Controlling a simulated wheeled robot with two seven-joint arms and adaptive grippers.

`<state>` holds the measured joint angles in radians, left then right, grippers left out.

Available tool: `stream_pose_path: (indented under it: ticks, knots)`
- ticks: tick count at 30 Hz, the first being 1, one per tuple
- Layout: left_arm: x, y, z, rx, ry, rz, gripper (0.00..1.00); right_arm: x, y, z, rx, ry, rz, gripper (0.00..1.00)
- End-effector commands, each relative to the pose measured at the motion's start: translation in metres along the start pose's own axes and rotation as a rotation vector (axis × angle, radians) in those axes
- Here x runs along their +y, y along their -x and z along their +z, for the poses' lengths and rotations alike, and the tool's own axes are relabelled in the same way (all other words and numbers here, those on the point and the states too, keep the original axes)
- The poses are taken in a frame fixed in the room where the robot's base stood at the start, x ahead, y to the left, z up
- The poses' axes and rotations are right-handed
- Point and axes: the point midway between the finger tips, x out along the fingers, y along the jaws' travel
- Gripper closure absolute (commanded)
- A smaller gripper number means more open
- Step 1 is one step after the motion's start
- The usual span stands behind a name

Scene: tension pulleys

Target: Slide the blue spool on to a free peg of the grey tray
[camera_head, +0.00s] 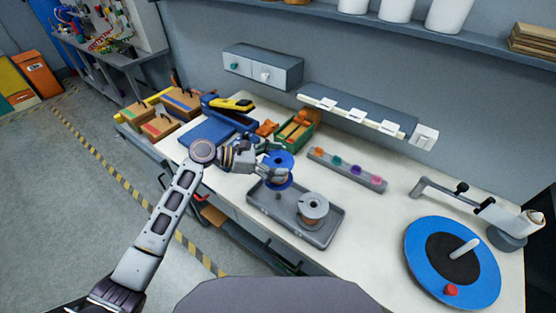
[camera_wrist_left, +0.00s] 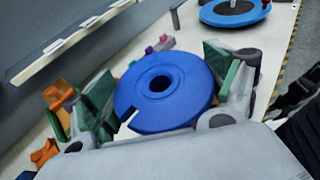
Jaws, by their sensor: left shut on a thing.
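The blue spool (camera_head: 284,158) is held in my left gripper (camera_head: 273,163), above the back left part of the grey tray (camera_head: 323,238). In the left wrist view the spool (camera_wrist_left: 150,108) sits between the two green-padded fingers, its flange and centre hole facing the camera. A silver spool with brown winding (camera_head: 314,208) stands on the right side of the tray. A short peg seems to show near the tray's left side, below the gripper, but it is small and partly hidden. I cannot tell whether the blue spool touches any peg. My right gripper is not in view.
Behind the tray lies a grey strip with several coloured knobs (camera_head: 347,169). A green bin with orange parts (camera_head: 295,131) stands at the back left. A blue turntable (camera_head: 424,250) is at the right. White bench top between tray and turntable is clear.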

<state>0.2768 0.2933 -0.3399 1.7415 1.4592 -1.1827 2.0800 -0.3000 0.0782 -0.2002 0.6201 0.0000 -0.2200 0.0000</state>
Motion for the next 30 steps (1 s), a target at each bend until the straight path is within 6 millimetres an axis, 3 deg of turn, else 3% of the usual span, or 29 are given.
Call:
stream_pose_path:
  ticks: [30]
  knots:
    - [0.0002,0.0005,0.0029,-0.003,-0.003,0.001,0.62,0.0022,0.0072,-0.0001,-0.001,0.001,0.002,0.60]
